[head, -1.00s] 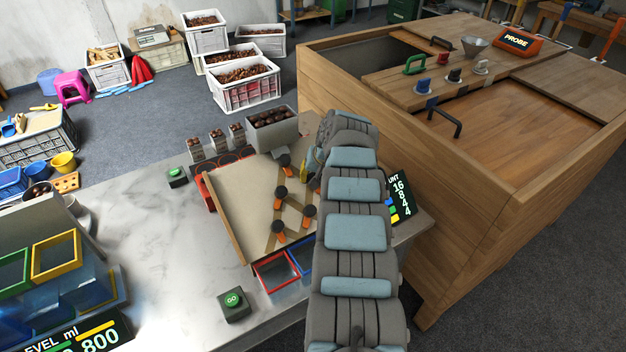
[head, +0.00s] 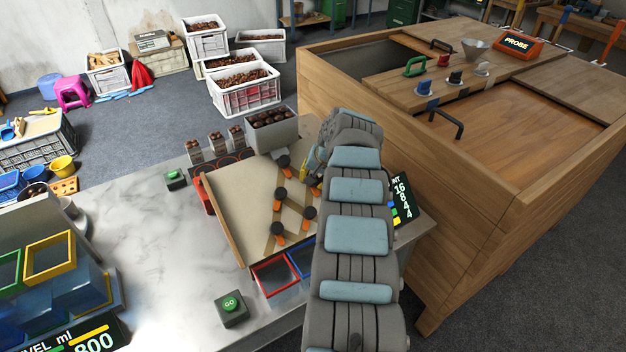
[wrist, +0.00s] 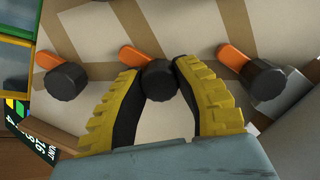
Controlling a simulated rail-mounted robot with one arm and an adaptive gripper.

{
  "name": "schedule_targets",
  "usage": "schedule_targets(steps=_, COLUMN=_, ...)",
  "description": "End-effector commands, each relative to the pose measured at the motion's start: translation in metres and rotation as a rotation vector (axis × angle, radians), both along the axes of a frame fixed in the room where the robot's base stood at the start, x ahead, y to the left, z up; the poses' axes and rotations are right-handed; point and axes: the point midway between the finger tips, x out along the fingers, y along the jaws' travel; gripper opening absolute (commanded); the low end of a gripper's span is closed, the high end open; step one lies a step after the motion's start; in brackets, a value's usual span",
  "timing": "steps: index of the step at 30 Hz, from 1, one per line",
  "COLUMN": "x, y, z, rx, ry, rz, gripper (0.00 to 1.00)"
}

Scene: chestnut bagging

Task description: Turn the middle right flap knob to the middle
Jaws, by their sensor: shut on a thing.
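A sloped beige board (head: 240,200) on the marble table carries several black knobs with orange flaps. In the wrist view, three knobs stand in a row: a left one (wrist: 66,81), the middle right flap knob (wrist: 160,80) and a right one (wrist: 268,80). My gripper (wrist: 159,72), with its yellow fingers, is shut on the middle right flap knob, one finger on each side. That knob's orange flap (wrist: 133,55) points to the upper left in the wrist view. In the head view my gripper (head: 314,172) is at the board's right side, and my arm hides the held knob.
A grey hopper of chestnuts (head: 272,128) stands at the board's upper end. Red (head: 274,275) and blue bins sit at its lower end. A count display (head: 402,200) is close to my arm's right. A large wooden box (head: 440,180) stands further right.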

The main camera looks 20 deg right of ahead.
Motion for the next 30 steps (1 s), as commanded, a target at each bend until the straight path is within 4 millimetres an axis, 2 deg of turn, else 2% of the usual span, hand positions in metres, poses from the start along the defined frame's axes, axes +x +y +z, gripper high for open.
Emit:
schedule_targets(steps=5, x=-0.001, y=0.001, z=-0.002, rx=0.001, ry=0.004, rz=0.002, gripper=0.00)
schedule_targets(steps=6, x=-0.001, y=0.001, z=-0.002, rx=0.001, ry=0.004, rz=0.002, gripper=0.37)
schedule_targets(steps=9, x=-0.001, y=0.001, z=-0.002, rx=0.000, ry=0.003, rz=0.002, gripper=0.62)
schedule_targets(steps=22, x=0.000, y=0.000, z=0.002, rx=-0.002, ry=0.000, rz=0.002, gripper=0.62)
schedule_targets(steps=30, x=-0.002, y=-0.002, z=0.015, rx=-0.006, ry=-0.003, rz=0.002, gripper=0.62)
